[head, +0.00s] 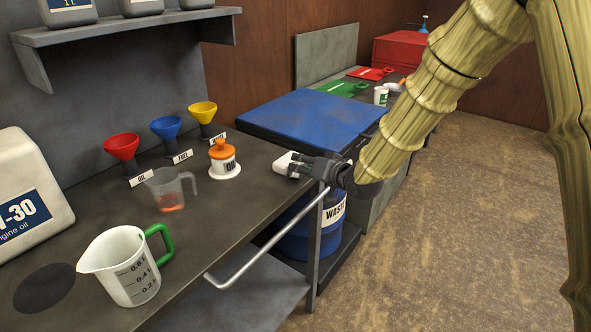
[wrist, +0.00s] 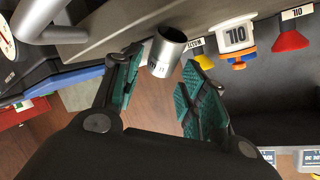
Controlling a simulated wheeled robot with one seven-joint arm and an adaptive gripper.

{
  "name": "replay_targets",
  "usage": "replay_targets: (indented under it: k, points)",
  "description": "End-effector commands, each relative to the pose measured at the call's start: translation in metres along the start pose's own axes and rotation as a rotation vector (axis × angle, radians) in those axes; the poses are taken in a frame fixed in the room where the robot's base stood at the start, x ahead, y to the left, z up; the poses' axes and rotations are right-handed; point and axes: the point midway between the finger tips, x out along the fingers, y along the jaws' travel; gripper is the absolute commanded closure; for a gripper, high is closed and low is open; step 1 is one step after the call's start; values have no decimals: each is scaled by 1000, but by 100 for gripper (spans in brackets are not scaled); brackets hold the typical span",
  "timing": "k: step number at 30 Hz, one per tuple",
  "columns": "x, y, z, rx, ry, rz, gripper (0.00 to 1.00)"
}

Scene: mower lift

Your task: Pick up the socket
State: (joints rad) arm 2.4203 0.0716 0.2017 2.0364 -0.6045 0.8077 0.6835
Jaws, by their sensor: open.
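The socket (wrist: 170,48) is a short grey metal cylinder with dark marking on its side. In the wrist view it lies ahead, between the two green-padded fingertips of my gripper (wrist: 163,66), with a gap to the right finger. Its left side is close to the left finger; I cannot tell whether they touch. In the head view my gripper (head: 312,167) is at the far right end of the workbench (head: 240,215), fingers open. A pale shape at its fingertips looks like the socket (head: 283,163), partly hidden by the gripper.
The orange-capped oil container (head: 223,157) stands left of my gripper. A clear jug (head: 168,188), a green-handled jug (head: 128,268) and coloured funnels (head: 166,130) stand further left. A metal rail (head: 265,245) runs along the bench front.

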Motion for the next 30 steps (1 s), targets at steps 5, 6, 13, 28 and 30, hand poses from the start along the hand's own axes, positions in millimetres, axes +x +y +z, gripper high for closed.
replay_targets:
  k: [5,6,13,28,30]
  points:
    - [15,0,0,1,0,0,58]
    - [16,0,0,1,0,0,58]
    - [16,0,0,1,1,0,58]
    - [16,-1,-2,1,2,0,96]
    - [15,-3,-5,2,3,-1,96]
